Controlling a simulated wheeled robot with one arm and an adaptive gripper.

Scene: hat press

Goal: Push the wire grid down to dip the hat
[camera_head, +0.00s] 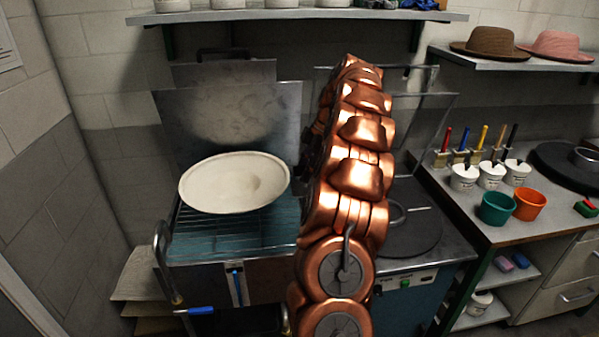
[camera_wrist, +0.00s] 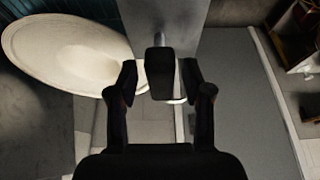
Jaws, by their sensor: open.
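The pale, cream-white hat (camera_head: 235,182) lies as a wide oval on the back part of the wire grid (camera_head: 262,234) in the head view. The grid lies over a blue-green bath. In the wrist view the hat (camera_wrist: 62,48) is at upper left, beyond my gripper. My gripper (camera_wrist: 160,85) is open, its two dark fingers apart. A dark block (camera_wrist: 160,72) on a short metal rod shows between them; I cannot tell whether the fingers touch it. In the head view my copper arm hides the grid's right side, and my gripper is not clearly seen.
A bent metal lever (camera_head: 160,262) and a blue grip (camera_head: 200,310) are at the bath's left front. A dark round plate (camera_head: 412,238) is right of my arm. The right bench holds white pots (camera_head: 464,178) with brushes, a green bowl (camera_head: 497,208) and an orange bowl (camera_head: 529,204).

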